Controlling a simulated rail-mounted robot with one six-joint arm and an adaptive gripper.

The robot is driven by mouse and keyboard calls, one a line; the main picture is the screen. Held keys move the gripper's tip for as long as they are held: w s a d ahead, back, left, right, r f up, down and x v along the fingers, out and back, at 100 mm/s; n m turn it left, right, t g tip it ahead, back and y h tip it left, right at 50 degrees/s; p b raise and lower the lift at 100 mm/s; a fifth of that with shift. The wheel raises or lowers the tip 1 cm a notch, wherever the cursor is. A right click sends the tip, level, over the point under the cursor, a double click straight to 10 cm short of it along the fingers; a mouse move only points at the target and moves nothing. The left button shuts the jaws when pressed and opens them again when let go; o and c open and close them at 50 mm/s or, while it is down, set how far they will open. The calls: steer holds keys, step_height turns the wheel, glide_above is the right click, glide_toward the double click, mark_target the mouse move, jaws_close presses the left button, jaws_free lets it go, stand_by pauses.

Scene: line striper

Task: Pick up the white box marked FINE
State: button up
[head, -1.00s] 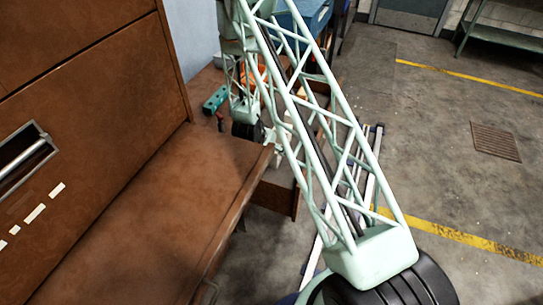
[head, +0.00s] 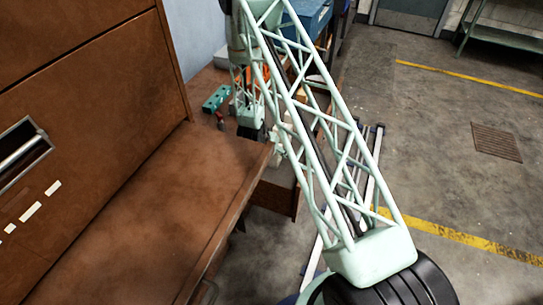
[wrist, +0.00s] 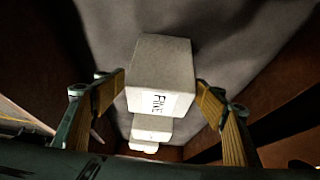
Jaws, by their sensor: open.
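The white box (wrist: 162,75) marked FINE is in the middle of the wrist view, its printed label facing the camera. My gripper (wrist: 162,85) is open, with one yellow-padded finger to the left of the box and the other to its right. A gap shows on the right; the left fingertip is very close to the box edge, and I cannot tell whether it touches. In the head view my lattice arm hides most of the gripper area, and I cannot make out the FINE box there.
More pale boxes (wrist: 150,134) show below the FINE box in the wrist view. Dark brown walls stand at both sides. In the head view, a brown cabinet (head: 80,90) and its ledge (head: 170,205) lie left of my arm. A green object (head: 216,98) lies on the far bench.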

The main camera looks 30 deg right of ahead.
stand_by(0.3)
steer(key=c, duration=1)
steer(key=shift+r, duration=0.1)
steer(key=shift+r+p, duration=1)
steer(key=shift+r, duration=3.9)
